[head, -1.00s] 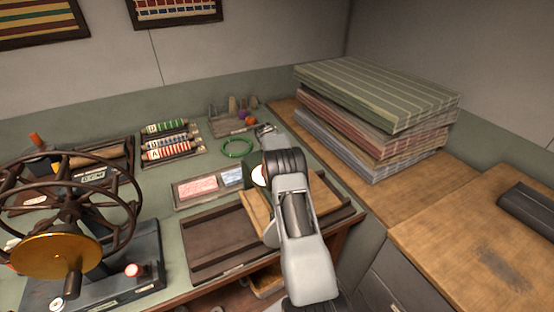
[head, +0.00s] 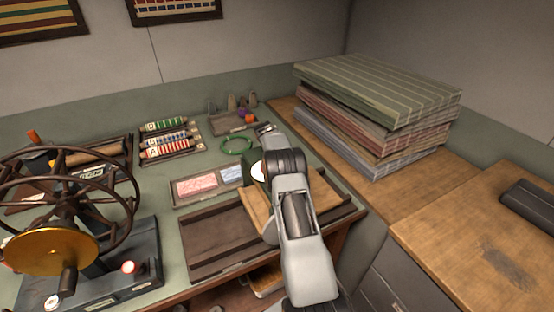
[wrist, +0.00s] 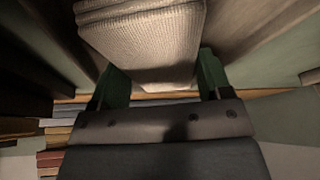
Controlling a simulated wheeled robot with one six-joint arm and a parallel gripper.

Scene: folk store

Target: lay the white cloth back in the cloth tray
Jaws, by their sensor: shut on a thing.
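In the wrist view, the white cloth (wrist: 145,45) is a thick folded pad with a ribbed weave. My gripper (wrist: 160,82) is shut on it, with a green finger at either side. In the head view, my gripper (head: 250,171) is at the right end of the cloth tray (head: 180,205), largely hidden by my arm. A pale patch beside it may be the cloth. The tray holds a red-pink cloth (head: 196,186) at left and a light blue cloth (head: 232,175) beside it. Its right end is hidden; I cannot tell whether the held cloth touches it.
A dark slatted rack (head: 215,245) lies in front, with a tan board (head: 255,213) on its right part. A green ring (head: 237,145) and a spool tray (head: 170,140) lie behind. A wheel machine (head: 65,215) stands left. Stacked striped fabrics (head: 380,100) stand right.

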